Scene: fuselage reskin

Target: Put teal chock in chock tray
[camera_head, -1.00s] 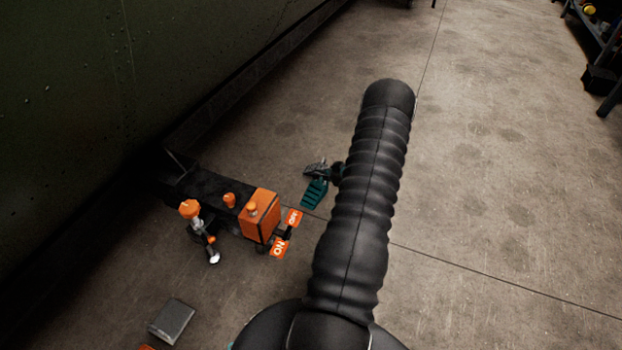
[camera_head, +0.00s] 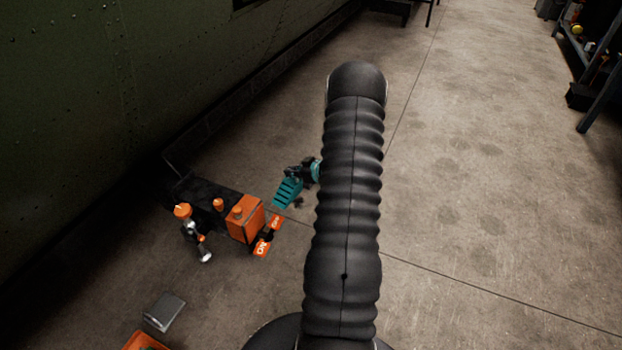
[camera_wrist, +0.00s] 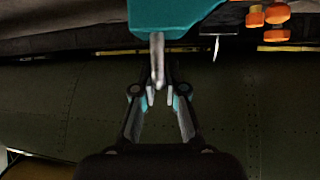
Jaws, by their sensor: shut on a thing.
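The teal chock (camera_head: 288,192), slatted and wedge-shaped, shows left of my arm in the head view. In the wrist view its teal body (camera_wrist: 175,14) is at the top, with a grey metal stem (camera_wrist: 157,60) pointing down from it. My gripper (camera_wrist: 160,98) is shut on that stem. In the head view my gripper (camera_head: 303,170) is partly hidden behind my arm, right beside the chock. The chock seems clear of the floor, though its height is hard to tell. An orange object (camera_head: 145,341), cut off at the lower edge, may be the chock tray.
A black and orange wheeled unit (camera_head: 246,220) with orange tags stands just left of the chock. A grey block (camera_head: 164,312) lies on the floor at lower left. The green riveted fuselage (camera_head: 110,80) fills the left side. The concrete floor on the right is open.

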